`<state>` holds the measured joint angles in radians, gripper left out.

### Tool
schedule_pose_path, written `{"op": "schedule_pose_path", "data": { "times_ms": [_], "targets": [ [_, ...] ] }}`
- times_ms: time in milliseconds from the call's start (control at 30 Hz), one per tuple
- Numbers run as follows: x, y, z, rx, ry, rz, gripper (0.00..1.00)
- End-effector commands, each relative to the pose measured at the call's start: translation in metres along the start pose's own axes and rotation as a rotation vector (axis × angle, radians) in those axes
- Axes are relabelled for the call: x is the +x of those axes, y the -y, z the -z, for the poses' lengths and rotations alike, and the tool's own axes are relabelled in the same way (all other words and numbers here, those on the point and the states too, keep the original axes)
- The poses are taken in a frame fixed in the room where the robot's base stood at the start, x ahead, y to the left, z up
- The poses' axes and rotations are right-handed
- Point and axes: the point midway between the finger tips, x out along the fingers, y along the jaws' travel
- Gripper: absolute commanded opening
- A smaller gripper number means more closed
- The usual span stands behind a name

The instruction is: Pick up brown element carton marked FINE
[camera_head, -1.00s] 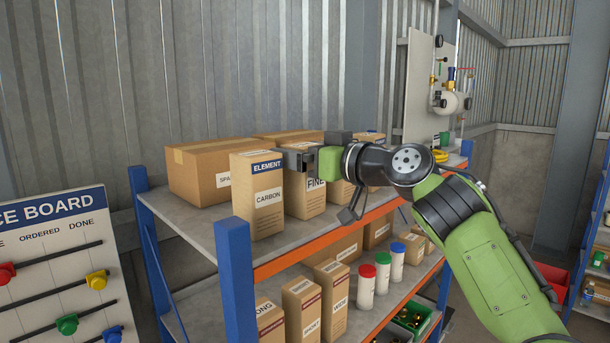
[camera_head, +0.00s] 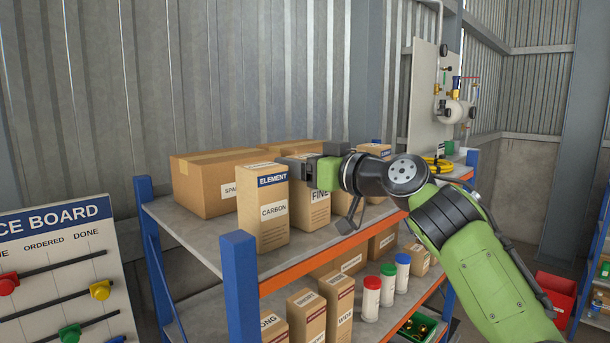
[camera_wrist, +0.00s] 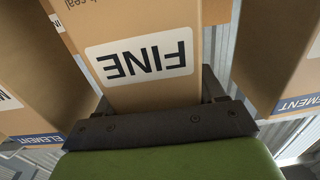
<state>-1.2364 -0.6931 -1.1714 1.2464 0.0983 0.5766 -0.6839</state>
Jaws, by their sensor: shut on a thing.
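The brown element carton marked FINE (camera_head: 318,213) stands upright on the top shelf of the rack, between the CARBON carton and another carton to its right. My gripper (camera_head: 308,168) is at its upper part, jaws closed around it, and partly hides its top in the head view. In the wrist view the FINE label (camera_wrist: 143,55) shows upside down, with the carton between the dark jaws (camera_wrist: 160,100). Whether its base touches the shelf is hard to tell.
The CARBON carton (camera_head: 263,209) stands close on the left. A large box (camera_head: 212,183) lies behind. Another carton (camera_head: 375,160) is partly hidden behind my arm. The lower shelf holds cartons and several capped bottles (camera_head: 371,298). A blue post (camera_head: 240,285) rises at the front corner.

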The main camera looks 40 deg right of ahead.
Motion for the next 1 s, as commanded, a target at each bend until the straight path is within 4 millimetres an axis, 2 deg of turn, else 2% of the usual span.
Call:
{"op": "schedule_pose_path", "data": {
  "times_ms": [267,467,800,900,1000],
  "targets": [
    [0.0,0.0,0.038,-0.004,-0.004,-0.002,0.31],
    [-0.042,-0.003,0.032,-0.002,-0.004,-0.008,0.31],
    [-0.14,-0.001,0.032,-0.001,-0.005,-0.007,0.31],
    [-0.161,-0.001,0.033,-0.002,-0.006,-0.006,0.31],
    [-0.173,0.0,0.034,-0.002,-0.004,-0.004,0.31]
  ]
}}
